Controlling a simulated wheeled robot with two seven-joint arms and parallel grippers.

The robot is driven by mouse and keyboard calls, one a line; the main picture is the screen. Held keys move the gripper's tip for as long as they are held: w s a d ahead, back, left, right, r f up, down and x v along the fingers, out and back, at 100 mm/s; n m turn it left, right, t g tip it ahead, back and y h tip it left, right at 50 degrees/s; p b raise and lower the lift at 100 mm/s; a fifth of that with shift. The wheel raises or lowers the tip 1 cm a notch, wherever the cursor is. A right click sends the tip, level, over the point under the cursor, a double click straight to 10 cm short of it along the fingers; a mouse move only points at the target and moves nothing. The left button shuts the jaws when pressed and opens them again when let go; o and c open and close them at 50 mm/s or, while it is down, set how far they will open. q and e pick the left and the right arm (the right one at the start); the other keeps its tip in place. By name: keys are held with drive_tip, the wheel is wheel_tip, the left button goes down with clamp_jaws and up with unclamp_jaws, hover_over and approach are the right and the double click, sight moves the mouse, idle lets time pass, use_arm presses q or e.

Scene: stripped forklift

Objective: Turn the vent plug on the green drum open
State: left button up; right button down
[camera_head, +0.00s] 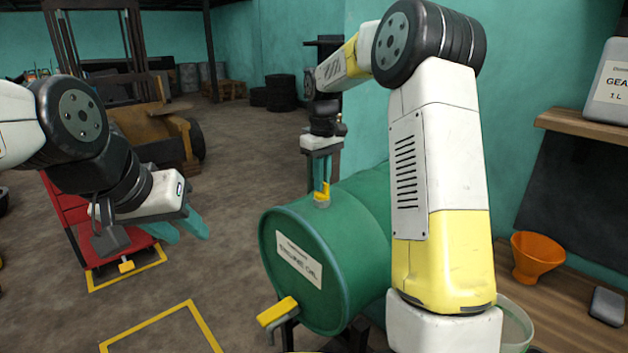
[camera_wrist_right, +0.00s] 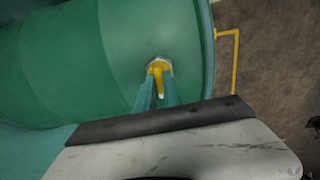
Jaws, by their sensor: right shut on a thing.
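The green drum (camera_head: 345,245) lies on its side on a stand, with a white label on its round end. The vent plug (camera_head: 322,194), yellow on a pale metal collar, stands on top of the drum near that end. My right gripper (camera_head: 322,180) points down from above and is shut on the plug. In the right wrist view the drum (camera_wrist_right: 90,60) fills the left and the yellow plug (camera_wrist_right: 158,76) shows between the green fingertips (camera_wrist_right: 157,90). My left gripper (camera_head: 190,230) is far left of the drum, empty; its two green fingers are apart.
A yellow-handled tap (camera_head: 277,312) sticks out low on the drum's end. An orange funnel (camera_head: 536,255) stands on a wooden bench at right. A red tool cart (camera_head: 80,235) stands behind my left arm. The floor between cart and drum is clear.

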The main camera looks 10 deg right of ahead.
drive_tip(key=shift+r, duration=0.1)
drive_tip(key=c, duration=1.5)
unclamp_jaws()
wheel_tip(320, 180, up, 7)
drive_tip(key=shift+r, duration=0.35)
